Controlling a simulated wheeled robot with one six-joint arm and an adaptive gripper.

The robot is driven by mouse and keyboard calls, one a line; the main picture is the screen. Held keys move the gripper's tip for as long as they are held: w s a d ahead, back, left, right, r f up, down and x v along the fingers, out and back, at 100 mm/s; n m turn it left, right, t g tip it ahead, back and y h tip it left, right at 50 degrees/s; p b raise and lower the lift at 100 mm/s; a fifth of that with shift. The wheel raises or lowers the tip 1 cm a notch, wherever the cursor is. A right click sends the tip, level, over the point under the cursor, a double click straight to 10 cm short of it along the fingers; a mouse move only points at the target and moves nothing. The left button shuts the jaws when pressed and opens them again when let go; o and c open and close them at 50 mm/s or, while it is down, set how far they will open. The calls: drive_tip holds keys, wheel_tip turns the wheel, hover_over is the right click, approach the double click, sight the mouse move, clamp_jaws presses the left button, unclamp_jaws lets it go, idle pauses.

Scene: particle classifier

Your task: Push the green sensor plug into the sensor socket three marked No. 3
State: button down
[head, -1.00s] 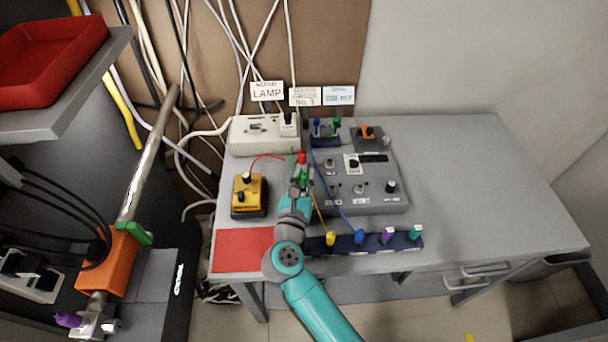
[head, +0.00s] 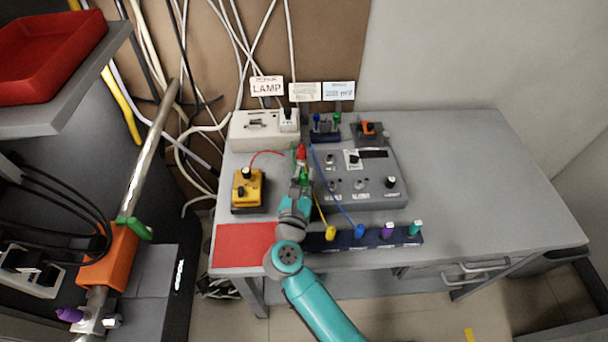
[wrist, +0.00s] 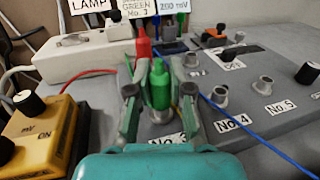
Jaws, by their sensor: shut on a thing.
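The green sensor plug (wrist: 159,88) is upright between the fingers of my gripper (wrist: 158,82) in the wrist view. My gripper is shut on it. The metal sensor socket three (wrist: 157,116) is directly below the plug, behind its No. 3 label (wrist: 172,138). The plug's lower end meets the socket's rim in this view; how deep it sits is hidden. In the head view, my gripper (head: 300,183) is at the left edge of the grey panel (head: 350,196), with the green plug (head: 305,178) partly visible.
A red plug (wrist: 143,45) stands just behind the green one. Sockets No. 4 (wrist: 220,96) and No. 5 (wrist: 263,85) are to the right. A yellow box (head: 248,190) stands left. A rack with several coloured plugs (head: 400,240) lies in front. The table's right side is clear.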

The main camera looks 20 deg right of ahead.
drive_tip(key=shift+f, duration=0.25)
drive_tip(key=c, duration=1)
unclamp_jaws()
drive_tip(key=v, duration=1.2)
drive_tip(key=shift+s+d, duration=0.1)
